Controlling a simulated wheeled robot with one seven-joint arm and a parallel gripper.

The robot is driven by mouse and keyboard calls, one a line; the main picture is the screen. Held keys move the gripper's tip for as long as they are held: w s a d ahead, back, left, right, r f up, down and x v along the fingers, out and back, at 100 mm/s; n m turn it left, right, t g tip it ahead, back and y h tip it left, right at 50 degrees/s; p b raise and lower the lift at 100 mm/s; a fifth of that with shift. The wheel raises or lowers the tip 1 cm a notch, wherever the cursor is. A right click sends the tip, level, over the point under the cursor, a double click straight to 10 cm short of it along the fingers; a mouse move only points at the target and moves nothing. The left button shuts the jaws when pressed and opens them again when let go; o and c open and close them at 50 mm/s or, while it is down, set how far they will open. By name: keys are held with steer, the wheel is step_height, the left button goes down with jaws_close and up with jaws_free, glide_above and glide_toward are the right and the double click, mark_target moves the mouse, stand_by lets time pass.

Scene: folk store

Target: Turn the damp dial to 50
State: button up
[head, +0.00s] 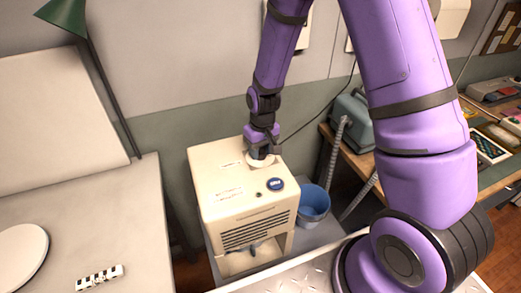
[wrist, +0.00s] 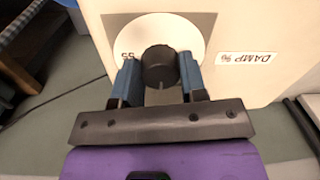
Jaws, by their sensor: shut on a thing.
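The damp dial (wrist: 158,66) is a dark ribbed knob on a round white scale plate (wrist: 190,38). The number 55 shows at the plate's left edge in the wrist view; other marks are hidden or too faint to read. A "DAMP %" label (wrist: 248,58) appears upside down to the right of the plate. My gripper (wrist: 160,78) has its two blue fingers closed on either side of the knob. In the head view my gripper (head: 263,150) points down onto the top of the cream dehumidifier (head: 215,175), covering the knob.
A blue round display or knob (head: 275,184) sits on the machine's top near my gripper. A blue bucket (head: 314,205) stands right of the machine. A grey device with a hose (head: 352,120) sits on the wooden bench behind. A pale table (head: 105,225) is at left.

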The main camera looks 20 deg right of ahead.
mark_target(262, 151)
steer(key=shift+m, duration=0.3)
steer(key=m, duration=0.4)
steer(key=shift+m+t, duration=0.3)
steer(key=shift+m, duration=2.3)
steer(key=o, duration=0.9)
steer(key=shift+o, duration=0.2)
step_height(262, 151, up, 11)
steer(key=shift+s+d, duration=0.15)
steer(key=shift+s, duration=0.1)
steer(key=shift+f, duration=0.1)
